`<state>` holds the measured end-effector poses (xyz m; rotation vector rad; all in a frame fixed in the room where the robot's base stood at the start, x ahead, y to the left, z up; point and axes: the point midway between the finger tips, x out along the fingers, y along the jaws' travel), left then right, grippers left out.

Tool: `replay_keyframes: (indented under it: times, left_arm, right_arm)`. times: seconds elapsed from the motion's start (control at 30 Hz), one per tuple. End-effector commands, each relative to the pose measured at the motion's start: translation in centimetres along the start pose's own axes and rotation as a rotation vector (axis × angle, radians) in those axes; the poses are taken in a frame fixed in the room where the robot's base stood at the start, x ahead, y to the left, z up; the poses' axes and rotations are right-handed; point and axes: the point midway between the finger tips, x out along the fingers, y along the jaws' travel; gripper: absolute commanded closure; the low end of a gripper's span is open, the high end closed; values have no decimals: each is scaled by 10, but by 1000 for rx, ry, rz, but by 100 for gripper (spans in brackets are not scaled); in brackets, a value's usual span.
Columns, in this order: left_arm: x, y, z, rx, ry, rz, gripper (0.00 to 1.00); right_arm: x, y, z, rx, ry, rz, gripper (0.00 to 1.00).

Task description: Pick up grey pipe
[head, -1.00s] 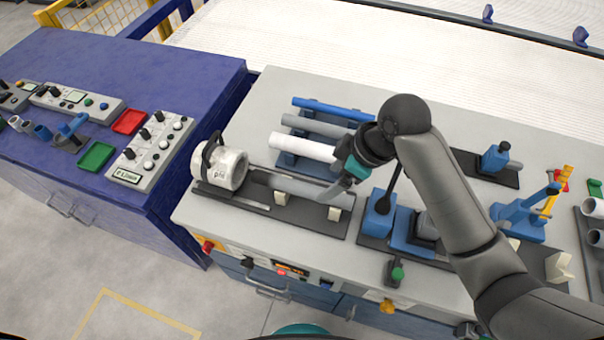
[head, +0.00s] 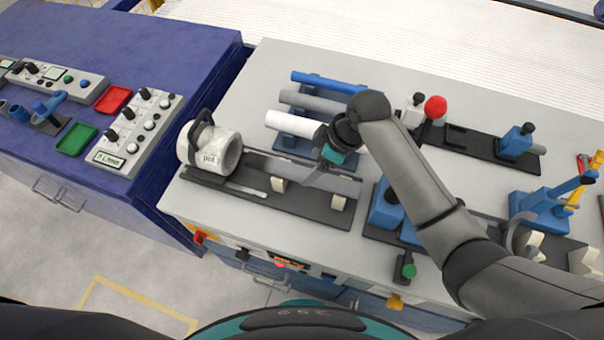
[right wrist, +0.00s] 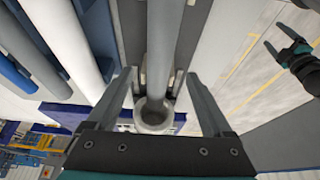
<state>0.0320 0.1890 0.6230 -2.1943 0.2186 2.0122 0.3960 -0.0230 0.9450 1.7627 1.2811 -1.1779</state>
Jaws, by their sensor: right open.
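A grey pipe (head: 335,182) lies along a dark fixture, running right from a white cylindrical part (head: 208,148) with a black handle. My right gripper (head: 314,178) is over this pipe, pointing down. In the right wrist view the pipe (right wrist: 165,45) runs between the parted fingers of my right gripper (right wrist: 160,82), with gaps on both sides. The fingers are open and not closed on it. Another grey pipe (head: 312,103) lies on the rack behind, between a blue and a white pipe. My left gripper (right wrist: 280,42) shows at the right wrist view's edge, its fingers apart.
The white pipe (head: 293,124) and the blue pipe (head: 327,82) lie on the rack close behind my right gripper. Blue fixtures (head: 388,204) stand just right of the grey pipe. A blue cabinet (head: 190,60) with control boxes is to the left.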

Motion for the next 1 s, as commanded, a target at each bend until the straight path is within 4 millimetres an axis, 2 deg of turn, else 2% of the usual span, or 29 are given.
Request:
replay_keyframes:
  times: [0.17, 0.5, 0.83, 1.0]
  left_arm:
    - [2, 0, -5, 2, 10, 0, 19]
    - [11, 0, -4, 3, 10, 0, 19]
    - [11, 0, -4, 3, 9, 0, 19]
    - [11, 0, -3, 2, 7, 0, 19]
  right_arm:
    - [10, 0, 0, 0, -1, -1, 15]
    - [51, 0, 1, 1, 0, -1, 15]
    - [56, 1, 1, 0, 0, 2, 15]
    - [56, 1, 1, 0, -1, 2, 33]
